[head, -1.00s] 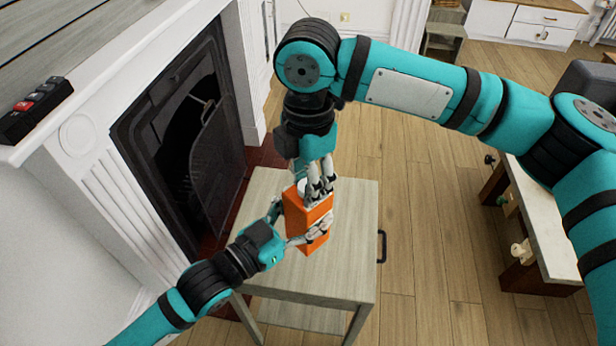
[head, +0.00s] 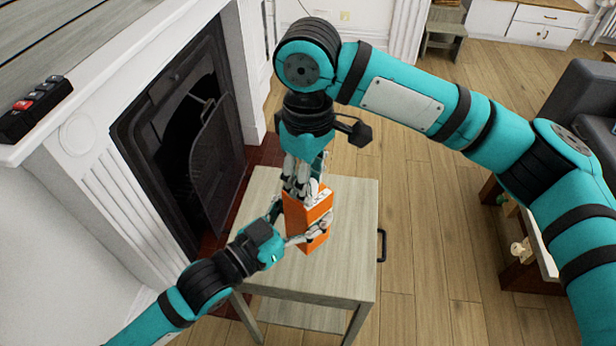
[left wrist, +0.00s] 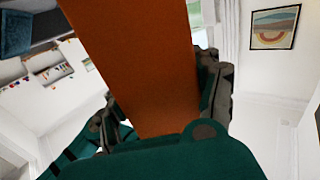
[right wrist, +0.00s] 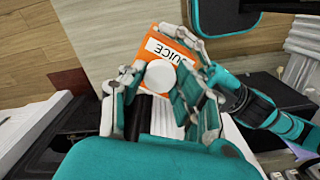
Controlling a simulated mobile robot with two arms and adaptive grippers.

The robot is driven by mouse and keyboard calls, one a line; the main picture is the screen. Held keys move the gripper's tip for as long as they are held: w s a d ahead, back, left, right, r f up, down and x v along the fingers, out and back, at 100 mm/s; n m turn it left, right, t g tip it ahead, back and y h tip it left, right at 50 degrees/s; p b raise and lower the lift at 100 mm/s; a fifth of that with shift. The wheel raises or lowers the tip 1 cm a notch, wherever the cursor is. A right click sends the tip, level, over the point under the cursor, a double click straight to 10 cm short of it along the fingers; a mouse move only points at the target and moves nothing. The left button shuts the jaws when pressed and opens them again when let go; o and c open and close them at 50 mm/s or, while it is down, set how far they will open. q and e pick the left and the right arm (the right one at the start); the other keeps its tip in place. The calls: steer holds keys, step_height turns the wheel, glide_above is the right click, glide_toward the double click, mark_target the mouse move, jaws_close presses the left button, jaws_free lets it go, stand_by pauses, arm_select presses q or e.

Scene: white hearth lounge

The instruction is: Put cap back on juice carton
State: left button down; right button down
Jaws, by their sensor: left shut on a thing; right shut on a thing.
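The orange juice carton (head: 310,222) stands upright on the small grey table (head: 348,262). My left gripper (head: 290,232) is shut around the carton's sides from the left; the carton's orange face (left wrist: 150,65) fills the middle of the left wrist view. My right gripper (head: 303,185) is over the carton's top, pointing down. In the right wrist view its fingers (right wrist: 162,95) are shut on the round white cap (right wrist: 160,76), which appears over the carton's white top marked JUICE (right wrist: 170,50). Whether the cap touches the spout is hidden.
The fireplace (head: 180,140) with its white surround is close on the left. The table has a dark handle (head: 382,246) on its right side, and its right part is bare. A low bench (head: 530,265) stands at the right on open wooden floor.

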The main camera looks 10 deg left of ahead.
steer(key=shift+m, duration=0.6)
steer(key=c, duration=0.9)
jaws_free()
step_height(320, 180, up, 12)
steer(key=shift+w, duration=0.1)
